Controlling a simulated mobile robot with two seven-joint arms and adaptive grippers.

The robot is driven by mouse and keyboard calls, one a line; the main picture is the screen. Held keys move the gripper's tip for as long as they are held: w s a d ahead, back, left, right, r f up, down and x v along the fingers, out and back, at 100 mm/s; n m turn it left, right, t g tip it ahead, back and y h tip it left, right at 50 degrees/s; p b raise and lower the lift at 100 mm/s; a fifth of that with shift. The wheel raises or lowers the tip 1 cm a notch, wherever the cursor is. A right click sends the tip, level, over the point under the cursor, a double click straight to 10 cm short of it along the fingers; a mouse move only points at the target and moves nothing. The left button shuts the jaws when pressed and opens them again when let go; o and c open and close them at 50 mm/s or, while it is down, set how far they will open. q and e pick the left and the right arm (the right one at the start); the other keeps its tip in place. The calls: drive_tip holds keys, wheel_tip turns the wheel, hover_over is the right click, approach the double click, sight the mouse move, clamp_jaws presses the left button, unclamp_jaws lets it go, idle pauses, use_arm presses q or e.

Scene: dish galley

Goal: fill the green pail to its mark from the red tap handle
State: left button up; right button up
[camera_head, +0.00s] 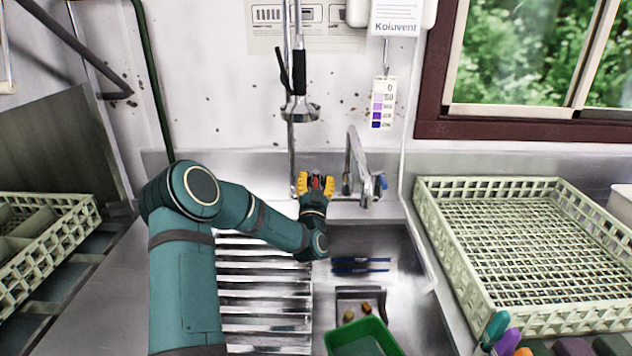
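The green pail (337,341) stands in the sink at the bottom edge of the view, its lower part cut off. It looks empty, and I cannot make out a mark on it. The red tap handle (316,182) is at the back of the sink, left of the curved metal spout (357,150). My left gripper (316,184) reaches it from the front, with a yellow fingertip on each side, and looks closed around it. The gripper hides most of the handle. A blue tap handle (381,182) is right of the spout. I see no water running. My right gripper is out of view.
A spray head (300,109) hangs above the tap. A ribbed drainboard (262,318) lies left of the sink. Pale crates stand at right (470,290) and left (52,240). Blue items (360,265) and small brown pieces (358,311) lie in the sink behind the pail.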

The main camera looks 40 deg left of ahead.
use_arm(q)
clamp_jaws()
drive_tip(key=shift+s+r+m+t+h, duration=0.1)
drive_tip(key=shift+m+t+h, duration=0.2)
drive_tip(key=shift+h, duration=0.2)
drive_tip(key=shift+s+a+m+t+h, duration=0.1)
drive_tip(key=shift+a+m+t+h, duration=0.1)
drive_tip(key=shift+m+t+h, duration=0.75)
drive_tip(key=shift+n+g+h, duration=0.25)
drive_tip(key=shift+n, duration=0.1)
drive_tip(key=shift+o, duration=0.3)
unclamp_jaws()
